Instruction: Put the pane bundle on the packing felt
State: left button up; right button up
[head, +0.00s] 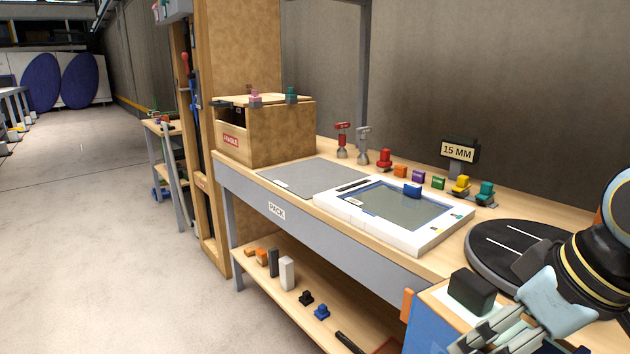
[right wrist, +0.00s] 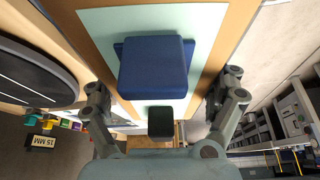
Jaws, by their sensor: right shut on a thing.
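The packing felt appears to be the grey mat (head: 315,178) lying on the bench, bare. My right gripper (head: 478,340) is at the lower right in the head view, over a blue-sided wooden stand. In the right wrist view, a blue block (right wrist: 155,68) is between its spread fingers (right wrist: 160,98), above a pale green sheet (right wrist: 212,22). The gripper is shut on this block, though the contact is not clear. A black block (head: 472,292) stands close by; it also shows in the right wrist view (right wrist: 160,122). I cannot tell which piece is the pane bundle. My left gripper is out of view.
A white-framed light panel (head: 440,243) with a glass sheet stands right of the mat. A round black turntable (head: 485,240) is close to my right arm. A wooden crate (head: 285,135) stands left. Several small coloured pieces and a "15 MM" sign (head: 459,151) line the back.

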aim_at(325, 175)
jog(key=i+j, duration=0.95)
jog(key=j, duration=0.15)
